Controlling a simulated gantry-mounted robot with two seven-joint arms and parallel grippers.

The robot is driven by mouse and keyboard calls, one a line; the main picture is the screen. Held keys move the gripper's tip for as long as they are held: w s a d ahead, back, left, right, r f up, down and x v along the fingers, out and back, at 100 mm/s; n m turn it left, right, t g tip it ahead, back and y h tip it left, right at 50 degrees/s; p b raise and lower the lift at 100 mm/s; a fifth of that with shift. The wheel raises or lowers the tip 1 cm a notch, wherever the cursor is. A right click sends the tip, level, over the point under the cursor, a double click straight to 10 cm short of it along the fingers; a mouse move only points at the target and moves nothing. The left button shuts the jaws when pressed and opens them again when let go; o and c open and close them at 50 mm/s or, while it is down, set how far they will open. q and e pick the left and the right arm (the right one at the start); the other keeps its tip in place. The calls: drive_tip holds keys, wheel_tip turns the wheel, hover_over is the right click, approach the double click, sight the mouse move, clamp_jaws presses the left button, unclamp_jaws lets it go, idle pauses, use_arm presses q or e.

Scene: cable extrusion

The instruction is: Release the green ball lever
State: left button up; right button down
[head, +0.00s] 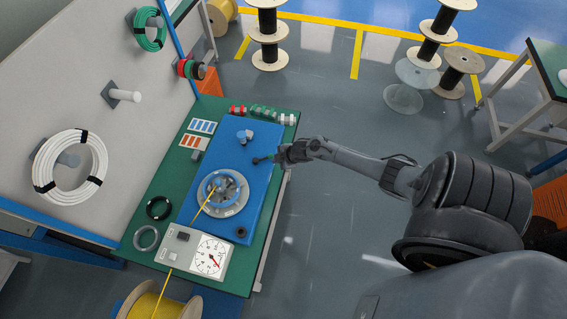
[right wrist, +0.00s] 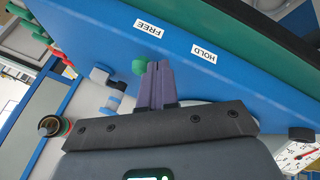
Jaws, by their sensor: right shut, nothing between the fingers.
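The green ball (right wrist: 139,67) of the lever shows in the right wrist view, by the edge of the blue machine bed (right wrist: 98,38). It lies just left of the fingertips and appears to touch or nearly touch them. It is nearer the FREE label (right wrist: 148,28) than the HOLD label (right wrist: 204,53). My right gripper (right wrist: 160,66) is shut with nothing between its fingers. In the head view my right gripper (head: 258,160) is at the right edge of the blue bed (head: 262,188), and I cannot make out the ball there. My left gripper is not in view.
On the green bench (head: 144,205) a blue wheel (head: 225,187) carries yellow cable. A dial gauge box (head: 185,245) stands at the front. Red, green and white pieces (head: 262,112) line the back. Floor to the right of the bench is clear beneath my arm.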

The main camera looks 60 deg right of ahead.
drive_tip(key=s+a+f+p+v, duration=0.1)
drive_tip(key=p+v, duration=0.1)
drive_tip(key=v, duration=0.9)
drive_tip(key=shift+s+r, duration=0.35)
drive_tip(key=shift+s, duration=0.05)
drive_tip(key=shift+a+p, duration=0.1)
drive_tip(key=shift+p, duration=0.2)
